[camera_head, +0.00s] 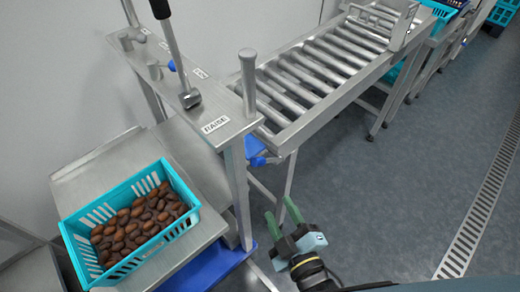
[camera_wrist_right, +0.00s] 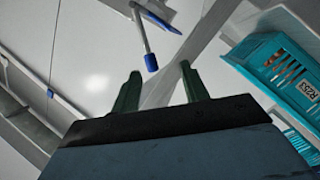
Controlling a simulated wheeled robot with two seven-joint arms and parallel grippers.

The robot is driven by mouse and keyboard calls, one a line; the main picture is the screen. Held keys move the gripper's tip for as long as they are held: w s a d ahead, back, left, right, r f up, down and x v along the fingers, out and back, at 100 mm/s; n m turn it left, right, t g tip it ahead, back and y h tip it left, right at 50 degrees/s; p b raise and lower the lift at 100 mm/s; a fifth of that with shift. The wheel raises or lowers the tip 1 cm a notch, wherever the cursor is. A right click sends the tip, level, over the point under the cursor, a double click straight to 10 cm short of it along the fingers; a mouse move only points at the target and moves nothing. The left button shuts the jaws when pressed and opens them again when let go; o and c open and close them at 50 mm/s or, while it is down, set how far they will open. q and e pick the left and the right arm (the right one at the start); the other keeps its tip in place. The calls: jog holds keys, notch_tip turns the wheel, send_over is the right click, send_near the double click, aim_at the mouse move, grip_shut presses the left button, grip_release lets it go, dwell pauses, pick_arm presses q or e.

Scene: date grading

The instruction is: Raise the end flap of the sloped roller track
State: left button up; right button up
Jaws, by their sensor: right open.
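The sloped roller track (camera_head: 320,66) runs from the upper right down to a metal stand at the centre in the head view. A plate (camera_head: 218,128) with small lettered labels tops the stand, and a long lever (camera_head: 176,48) rises from it. I cannot clearly make out the end flap at the track's low end. My right gripper (camera_head: 283,210) is open and empty, low in front of the stand and apart from the lever. In the right wrist view its green fingers (camera_wrist_right: 160,90) are spread, with a blue-tipped rod (camera_wrist_right: 147,42) beyond them. My left gripper is not in view.
A turquoise crate (camera_head: 78,240) of brown dates sits on the metal shelf (camera_head: 95,170) at the left. A labelled turquoise crate (camera_wrist_right: 275,68) shows in the right wrist view. An upright post (camera_head: 248,85) stands at the plate's corner. Open grey floor (camera_head: 400,190) lies right, with a drain grate (camera_head: 485,205).

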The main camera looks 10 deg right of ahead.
aim_at(262, 159)
jog(key=shift+t, duration=0.6)
jog(key=b+x, duration=0.1)
jog(key=x, duration=0.3)
jog(key=r+b+x, duration=0.1)
jog(key=x, duration=0.3)
jog(key=b+x, duration=0.1)
jog(key=x, duration=0.4)
jog(key=shift+w+d+r, duration=0.15)
jog(key=shift+d+r, duration=0.1)
jog(key=shift+r, duration=0.15)
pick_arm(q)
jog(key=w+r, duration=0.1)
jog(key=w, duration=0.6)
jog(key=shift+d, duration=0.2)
pick_arm(e)
jog(key=shift+w+a, duration=0.1)
jog(key=shift+w, duration=0.45)
jog(key=shift+c, duration=0.5)
grip_shut()
